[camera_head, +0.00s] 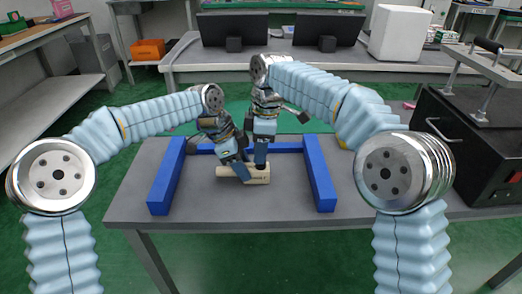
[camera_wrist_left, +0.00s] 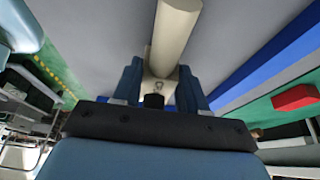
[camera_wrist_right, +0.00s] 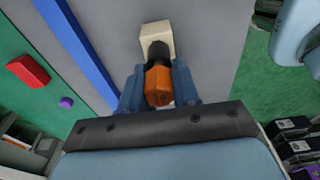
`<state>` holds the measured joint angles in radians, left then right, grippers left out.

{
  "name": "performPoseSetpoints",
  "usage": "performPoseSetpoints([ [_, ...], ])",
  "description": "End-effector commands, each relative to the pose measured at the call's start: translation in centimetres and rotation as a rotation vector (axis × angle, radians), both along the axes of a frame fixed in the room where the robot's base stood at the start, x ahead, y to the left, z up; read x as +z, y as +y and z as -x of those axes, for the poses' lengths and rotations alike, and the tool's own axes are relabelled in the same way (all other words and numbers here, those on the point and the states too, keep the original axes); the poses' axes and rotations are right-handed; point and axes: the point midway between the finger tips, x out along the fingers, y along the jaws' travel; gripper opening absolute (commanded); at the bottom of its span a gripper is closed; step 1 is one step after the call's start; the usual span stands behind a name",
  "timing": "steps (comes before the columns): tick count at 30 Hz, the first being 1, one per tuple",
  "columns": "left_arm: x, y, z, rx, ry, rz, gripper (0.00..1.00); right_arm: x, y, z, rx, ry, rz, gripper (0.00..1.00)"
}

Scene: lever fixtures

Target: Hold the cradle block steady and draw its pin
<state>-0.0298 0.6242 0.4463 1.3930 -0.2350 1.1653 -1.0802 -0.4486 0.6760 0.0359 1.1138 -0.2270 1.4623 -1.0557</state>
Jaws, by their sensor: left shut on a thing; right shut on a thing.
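The cream cradle block (camera_head: 225,171) lies on the grey table inside the blue frame. My left gripper (camera_head: 242,176) is shut on the block near its middle; in the left wrist view the pale block (camera_wrist_left: 174,38) runs away between the fingers. My right gripper (camera_head: 261,165) stands just right of the left one, pointing down, shut on the pin. In the right wrist view the pin's orange grip (camera_wrist_right: 158,84) sits between the fingers, with a dark part beyond it leading to the cream block (camera_wrist_right: 155,35). The pin's depth in the block is hidden.
Blue bars (camera_head: 165,180) border the work area on the left, back and right (camera_head: 320,180). The grey table (camera_head: 225,212) is clear in front of the block. A black machine (camera_head: 470,140) stands at the right. My two wrists are close together.

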Motion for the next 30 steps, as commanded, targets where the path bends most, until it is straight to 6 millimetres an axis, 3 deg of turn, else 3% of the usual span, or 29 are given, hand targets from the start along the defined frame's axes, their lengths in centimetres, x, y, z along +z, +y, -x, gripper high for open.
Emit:
performPoseSetpoints([
  [1, 0.02, -0.02, 0.01, -0.001, 0.0, 0.0, 0.06, 0.02, 0.01, -0.01, 0.0, -0.001, 0.0, 0.17],
  [5, 0.02, -0.02, 0.01, -0.001, 0.0, 0.0, 0.06, 0.02, 0.01, -0.01, 0.0, -0.001, 0.0, 0.0],
  [30, 0.0, -0.02, 0.01, 0.0, 0.0, 0.0, 0.06, 0.85, 0.02, 0.0, 0.0, 0.0, 0.0, 0.0],
])
